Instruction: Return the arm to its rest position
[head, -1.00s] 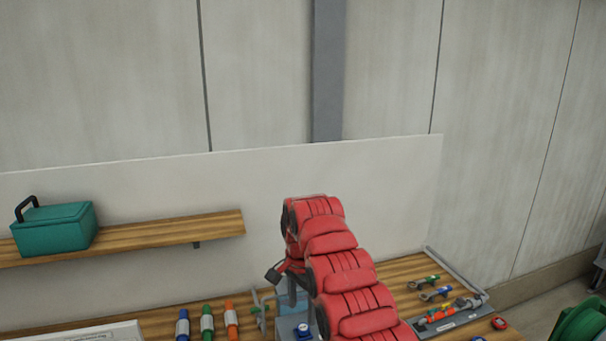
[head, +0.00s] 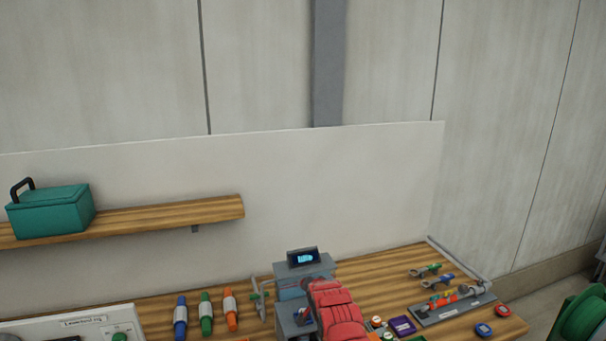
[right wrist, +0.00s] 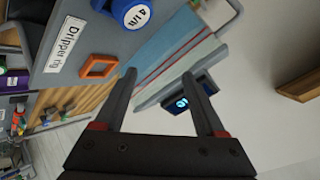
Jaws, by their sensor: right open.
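My red right arm (head: 335,310) comes up from the bottom of the head view, over the workbench. Its gripper shows in the right wrist view (right wrist: 160,88), with its two fingers apart and nothing between them. Beyond the fingers is a grey rig with a "Dripper rig" label (right wrist: 68,42), a blue cap marked 4 l/h (right wrist: 138,12) and an orange square frame (right wrist: 99,67). A small lit display (right wrist: 186,103) shows near the right finger. In the head view the display (head: 304,257) stands on the grey rig (head: 290,283). My left gripper is not in view.
Blue (head: 181,318), green (head: 206,314) and orange (head: 231,310) tubes stand left of the rig. A tool tray (head: 450,312) and wrenches (head: 437,280) lie to the right. A shelf (head: 170,217) holds a teal box (head: 52,212). A green reel (head: 580,322) is at bottom right.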

